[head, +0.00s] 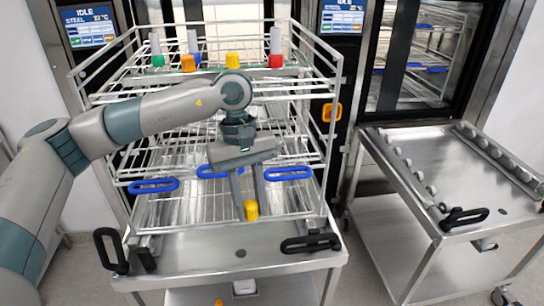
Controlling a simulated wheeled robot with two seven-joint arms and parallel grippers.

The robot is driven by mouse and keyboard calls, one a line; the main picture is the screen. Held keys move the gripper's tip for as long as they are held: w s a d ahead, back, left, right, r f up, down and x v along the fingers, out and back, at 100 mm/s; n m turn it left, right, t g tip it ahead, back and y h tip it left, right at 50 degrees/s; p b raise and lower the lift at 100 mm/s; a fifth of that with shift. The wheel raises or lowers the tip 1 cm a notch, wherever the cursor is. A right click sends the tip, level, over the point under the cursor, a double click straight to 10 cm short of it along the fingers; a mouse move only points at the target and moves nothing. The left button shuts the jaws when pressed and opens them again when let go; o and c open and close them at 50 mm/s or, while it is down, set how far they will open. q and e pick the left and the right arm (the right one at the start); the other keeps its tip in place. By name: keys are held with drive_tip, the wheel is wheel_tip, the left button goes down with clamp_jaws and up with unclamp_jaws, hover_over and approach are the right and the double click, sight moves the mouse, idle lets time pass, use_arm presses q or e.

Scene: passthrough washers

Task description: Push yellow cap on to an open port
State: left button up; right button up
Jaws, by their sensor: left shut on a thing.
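My left gripper (251,205) is shut on a small yellow cap (251,211). It points down and holds the cap low in front of the wire rack (327,150). On the rack's top level stands another yellow piece (233,60), with an orange one (188,63) to its left. I cannot clearly make out an open port. My right gripper is not in view.
The rack sits on a steel cart (200,262) with black handles (310,243). Blue handles (153,186) line a lower rack level. An empty-topped second cart (440,165) stands at the right. Washers with lit screens (90,25) stand behind. Floor shows between the carts.

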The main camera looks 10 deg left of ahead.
use_arm(q)
drive_tip(key=s+a+f+m+y, duration=0.1)
drive_tip(key=s+a+f+m, duration=0.2)
drive_tip(key=s+f+m, duration=0.4)
wheel_tip(320, 180, down, 2)
drive_tip(key=shift+a+m+g+y, duration=0.3)
drive_tip(key=shift+m+y, duration=0.1)
drive_tip(key=shift+m, duration=0.1)
drive_tip(key=shift+f, duration=0.1)
